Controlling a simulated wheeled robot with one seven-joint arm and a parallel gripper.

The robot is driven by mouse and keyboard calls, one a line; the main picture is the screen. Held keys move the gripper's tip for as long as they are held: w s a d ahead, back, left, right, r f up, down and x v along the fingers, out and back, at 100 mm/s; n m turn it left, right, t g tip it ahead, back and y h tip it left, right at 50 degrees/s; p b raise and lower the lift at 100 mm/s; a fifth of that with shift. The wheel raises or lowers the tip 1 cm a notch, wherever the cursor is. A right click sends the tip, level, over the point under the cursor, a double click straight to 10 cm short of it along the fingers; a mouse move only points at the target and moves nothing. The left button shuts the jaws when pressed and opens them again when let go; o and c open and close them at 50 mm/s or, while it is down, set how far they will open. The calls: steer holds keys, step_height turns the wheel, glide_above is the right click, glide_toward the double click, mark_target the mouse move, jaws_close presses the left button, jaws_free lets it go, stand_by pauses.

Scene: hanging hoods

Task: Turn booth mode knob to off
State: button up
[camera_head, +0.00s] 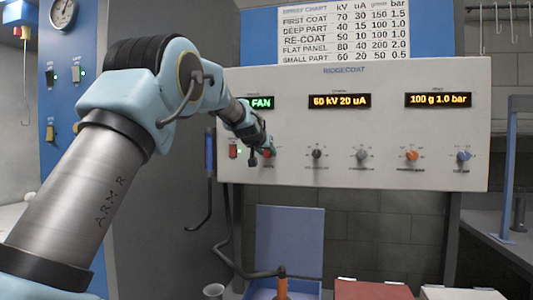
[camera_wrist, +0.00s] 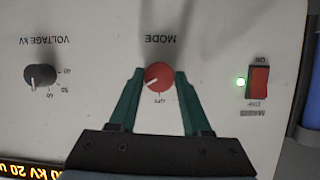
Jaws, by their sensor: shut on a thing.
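The red booth mode knob (camera_wrist: 158,75) is on the light control panel under the word MODE, which reads upside down in the wrist view. Its white pointer line slants to the lower left there, and a small OFF label (camera_wrist: 165,94) is beside the knob. The green fingers of my gripper (camera_wrist: 159,80) are shut on the knob, one on each side. In the head view my gripper (camera_head: 261,152) is against the panel's left part and partly hides the knob. The display above it (camera_head: 262,103) shows FAN, its left end hidden by my arm.
A red main switch (camera_head: 233,151) with a lit green lamp is left of the mode knob. The black voltage knob (camera_head: 317,153), a grey knob (camera_head: 362,154), an orange knob (camera_head: 412,155) and a blue knob (camera_head: 463,156) line up to the right. A dark hose hangs below the panel.

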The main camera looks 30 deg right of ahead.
steer(key=shift+w+f+b, duration=0.1)
steer(key=shift+b, duration=0.4)
jaws_close()
steer(key=shift+a+f+n+g+h+b, duration=0.2)
steer(key=shift+n+g+h+b, duration=0.25)
steer(key=shift+n+b, duration=0.6)
steer(key=n+b, duration=0.1)
steer(key=b, duration=0.1)
steer(key=n+h+b, duration=0.1)
steer(key=b, duration=0.1)
steer(key=shift+w+f+g+h+b, duration=0.15)
steer(key=shift+g+h+b, duration=0.1)
steer(key=shift+g+b, duration=0.15)
steer(key=n+h+b, duration=0.1)
steer(key=n+b, duration=0.2)
steer(key=b, duration=0.1)
steer(key=shift+g+h+b, duration=0.25)
steer(key=shift+h+b, duration=0.15)
steer(key=shift+n+b, duration=0.55)
steer(key=shift+r+h, duration=0.2)
steer(key=shift+h, duration=0.1)
steer(key=o, duration=1.2)
jaws_free()
